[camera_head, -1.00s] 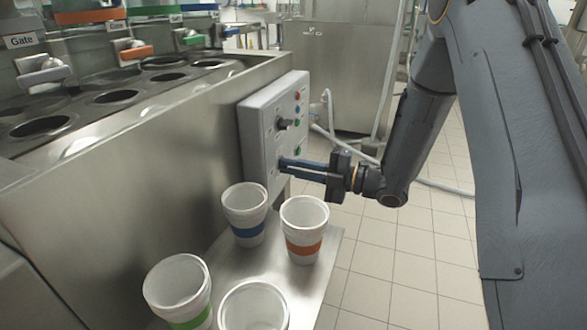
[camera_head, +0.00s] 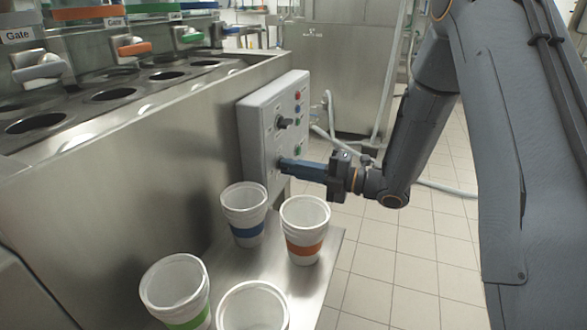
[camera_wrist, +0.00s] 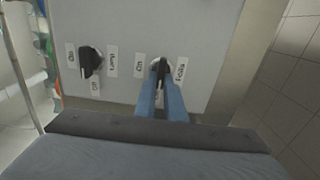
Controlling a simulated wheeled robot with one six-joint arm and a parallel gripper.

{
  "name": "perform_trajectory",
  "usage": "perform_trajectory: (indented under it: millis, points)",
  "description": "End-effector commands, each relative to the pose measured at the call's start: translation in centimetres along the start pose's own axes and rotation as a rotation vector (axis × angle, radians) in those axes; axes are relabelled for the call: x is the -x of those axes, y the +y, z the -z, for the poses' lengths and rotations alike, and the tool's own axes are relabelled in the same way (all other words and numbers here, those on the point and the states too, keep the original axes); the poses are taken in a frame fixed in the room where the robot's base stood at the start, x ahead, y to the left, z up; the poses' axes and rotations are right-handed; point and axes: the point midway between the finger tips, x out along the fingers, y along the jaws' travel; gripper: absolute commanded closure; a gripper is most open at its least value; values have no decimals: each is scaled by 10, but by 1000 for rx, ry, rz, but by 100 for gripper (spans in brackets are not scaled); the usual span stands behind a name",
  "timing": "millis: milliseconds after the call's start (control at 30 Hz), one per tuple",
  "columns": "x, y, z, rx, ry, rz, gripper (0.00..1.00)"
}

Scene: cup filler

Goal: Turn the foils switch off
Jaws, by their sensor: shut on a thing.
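The control box (camera_head: 262,140) is mounted on the side of the steel counter. In the wrist view, the foils switch (camera_wrist: 160,68) is a black knob on the box's face (camera_wrist: 215,60), between an "On" label and a "Foils" label. My gripper (camera_wrist: 163,92) has its blue fingers shut on this knob. The knob's ridge runs roughly up and down in the wrist view, and the fingers partly hide it. In the head view, my gripper (camera_head: 283,166) reaches the lower part of the box from the right, and the fingers hide the knob.
A second black knob, the lamp switch (camera_wrist: 90,60), is left of the foils switch. Several striped cups, including an orange-banded one (camera_head: 304,228) and a blue-banded one (camera_head: 243,212), stand on a steel shelf (camera_head: 318,282) below my gripper. Tiled floor is open to the right.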

Motion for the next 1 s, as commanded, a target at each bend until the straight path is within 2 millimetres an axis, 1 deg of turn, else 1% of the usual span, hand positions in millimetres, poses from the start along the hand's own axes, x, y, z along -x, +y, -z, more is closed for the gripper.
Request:
perform_trajectory:
  millis: [33,67,133,167,433,533,667,800,900,1000]
  points:
    - [0,-1,2,-2,3,2,100]
    - [0,-1,2,-2,3,2,86]
    - [0,-1,1,-2,2,2,74]
    - [0,-1,1,-2,2,2,72]
    - [1,-1,0,-1,0,1,72]
    - [7,0,0,-1,-1,1,72]
    - [25,0,-1,-1,-3,1,72]
    - [49,0,0,-1,-3,1,72]
    - [63,0,0,-2,-2,2,72]
    - [72,-1,1,-2,0,1,72]
